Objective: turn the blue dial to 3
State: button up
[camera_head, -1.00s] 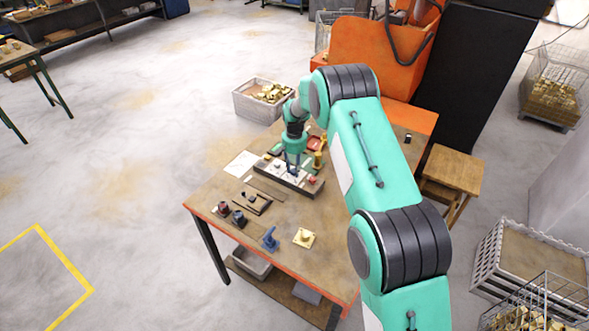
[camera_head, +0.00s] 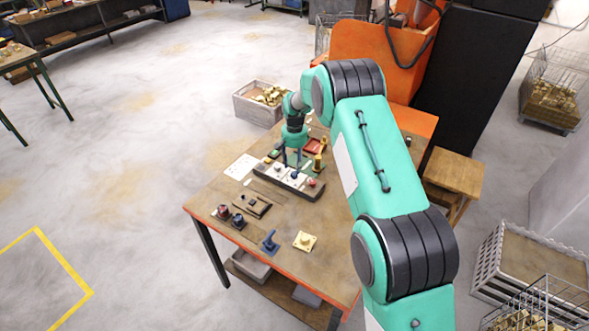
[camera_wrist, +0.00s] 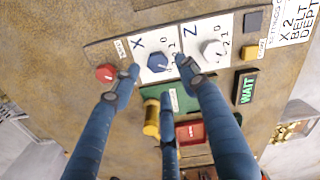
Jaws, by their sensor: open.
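The blue dial (camera_wrist: 157,63) sits on a white plate marked X with small numerals beside it. I cannot tell which numeral it points to. In the head view the dial (camera_head: 294,174) is a small blue spot on the long control panel (camera_head: 312,195). My gripper (camera_wrist: 157,72) has its blue fingers spread, with one fingertip at each side of the dial in the wrist view and a third finger below. They look apart from the dial and hold nothing. In the head view my gripper (camera_head: 292,160) is just above the panel's middle.
A white dial (camera_wrist: 211,50) on a plate marked Z stands beside the blue one, and a red button (camera_wrist: 106,72) on its other side. A green WAIT sign (camera_wrist: 246,87) and a brass cylinder (camera_wrist: 152,118) are close by. The wooden table's (camera_head: 225,195) front holds several small fixtures.

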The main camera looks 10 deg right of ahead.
notch_tip(320, 180, up, 8)
dwell(0.4)
dwell(0.3)
notch_tip(320, 180, up, 16)
jog(key=t+b, duration=0.1)
jog(key=b, duration=0.1)
send_over(295, 173)
jog(key=s, duration=0.9)
jog(key=s+r+n+t+b, duration=0.1)
jog(key=s+r, duration=0.4)
jog(key=s, duration=0.3)
jog(key=s+r+n+t+b, duration=0.1)
jog(key=s+r, duration=0.5)
jog(key=s, duration=0.2)
jog(key=s+f+t+b, duration=0.1)
jog(key=s, duration=1.4)
jog(key=s+f+n+t+b, duration=0.1)
jog(key=s+f+b, duration=0.1)
jog(key=s, duration=1.4)
jog(key=shift+d+t+b, duration=0.3)
jog(key=shift+d, duration=0.1)
